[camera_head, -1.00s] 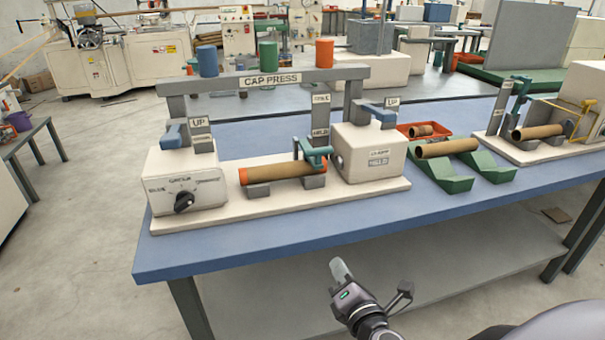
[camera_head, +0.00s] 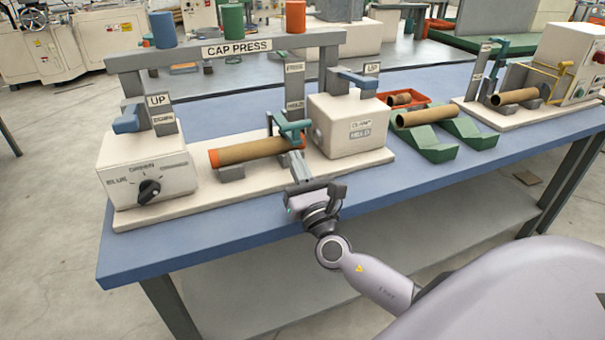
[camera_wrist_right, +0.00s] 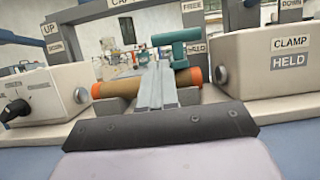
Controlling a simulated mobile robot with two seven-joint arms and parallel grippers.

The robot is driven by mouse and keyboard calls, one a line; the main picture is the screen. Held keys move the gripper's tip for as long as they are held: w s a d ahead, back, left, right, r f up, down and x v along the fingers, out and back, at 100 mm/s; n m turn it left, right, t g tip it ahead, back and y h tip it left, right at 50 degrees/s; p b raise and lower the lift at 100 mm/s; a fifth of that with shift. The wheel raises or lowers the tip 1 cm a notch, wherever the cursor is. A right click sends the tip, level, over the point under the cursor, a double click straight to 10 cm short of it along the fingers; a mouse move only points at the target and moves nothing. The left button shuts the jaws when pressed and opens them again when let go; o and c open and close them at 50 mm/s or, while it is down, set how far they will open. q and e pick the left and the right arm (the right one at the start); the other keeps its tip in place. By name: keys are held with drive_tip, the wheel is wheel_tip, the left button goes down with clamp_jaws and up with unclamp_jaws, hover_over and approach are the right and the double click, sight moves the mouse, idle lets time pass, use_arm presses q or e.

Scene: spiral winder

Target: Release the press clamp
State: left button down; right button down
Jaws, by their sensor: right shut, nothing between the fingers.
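The cap press (camera_head: 236,48) stands on a cream base at the left of the blue table. A brown tube with orange ends (camera_head: 250,152) lies across its grey rests. The teal clamp handle (camera_head: 291,127) is over the tube's right end, near the lower of the FREE and HELD labels; it also shows in the wrist view (camera_wrist_right: 175,38). The right box (camera_head: 350,124) carries a CLAMP HELD sign (camera_wrist_right: 289,52). My right gripper (camera_head: 297,160) is shut and empty, in front of the tube's right end just below the teal handle. My left gripper is not in view.
A box with a black dial (camera_head: 149,191) is at the press's left. Blue levers (camera_head: 358,80) stand by UP labels. Green cradles (camera_head: 432,145) hold another tube, with an orange tray (camera_head: 400,101) behind. The table's front edge is below my gripper.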

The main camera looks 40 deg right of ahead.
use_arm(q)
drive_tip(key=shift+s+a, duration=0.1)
use_arm(e)
drive_tip(key=shift+x, duration=2.25)
use_arm(q)
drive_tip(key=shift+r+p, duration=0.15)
drive_tip(key=shift+p, duration=0.15)
